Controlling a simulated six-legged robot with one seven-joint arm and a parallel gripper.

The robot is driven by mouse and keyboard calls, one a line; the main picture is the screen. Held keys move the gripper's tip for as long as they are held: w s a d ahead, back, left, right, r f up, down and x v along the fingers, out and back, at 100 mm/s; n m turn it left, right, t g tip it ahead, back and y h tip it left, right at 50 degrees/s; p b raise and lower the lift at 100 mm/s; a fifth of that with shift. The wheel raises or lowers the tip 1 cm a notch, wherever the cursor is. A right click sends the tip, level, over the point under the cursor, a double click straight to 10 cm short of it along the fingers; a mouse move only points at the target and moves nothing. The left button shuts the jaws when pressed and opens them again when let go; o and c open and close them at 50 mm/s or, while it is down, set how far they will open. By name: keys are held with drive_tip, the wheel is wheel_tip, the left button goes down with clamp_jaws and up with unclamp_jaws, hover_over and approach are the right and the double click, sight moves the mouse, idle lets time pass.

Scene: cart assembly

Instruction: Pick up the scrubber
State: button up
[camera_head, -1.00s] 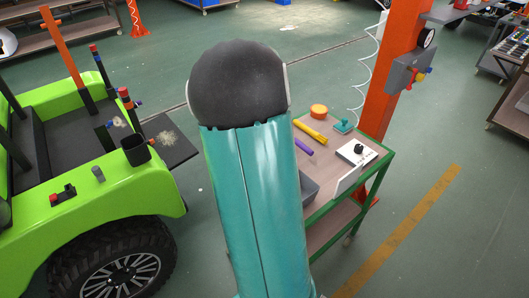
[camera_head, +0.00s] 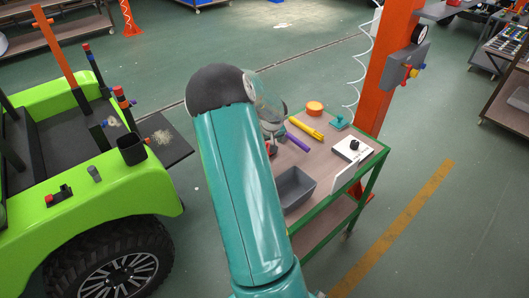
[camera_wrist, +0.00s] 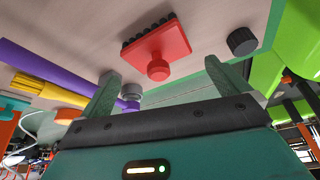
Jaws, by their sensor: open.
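The likely scrubber (camera_wrist: 165,42) is a red block with a red round knob and black bristles along one edge. It lies on the brown table top in the wrist view. In the head view only a small red patch (camera_head: 272,149) shows beside my wrist, perhaps the same thing. My gripper (camera_wrist: 161,70) is open, its two grey-green fingers apart on either side of the red knob in the picture. Nothing is held between them. I cannot tell the gap from fingertips to knob. In the head view my arm and wrist hide the gripper's fingers and the table's near left part.
On the green-framed table (camera_head: 350,178) are a grey bin (camera_head: 292,188), a purple bar (camera_head: 298,142), a yellow tool (camera_head: 306,130), an orange round piece (camera_head: 315,107), a teal knobbed piece (camera_head: 339,122) and a white box (camera_head: 352,148). A dark round knob (camera_wrist: 242,41) lies near the scrubber. A green vehicle (camera_head: 90,190) stands left.

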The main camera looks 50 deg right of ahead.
drive_tip(key=x, duration=0.3)
drive_tip(key=shift+w+f, duration=0.1)
drive_tip(key=shift+f, duration=0.3)
drive_tip(key=c, duration=0.9)
drive_tip(key=shift+r, duration=0.1)
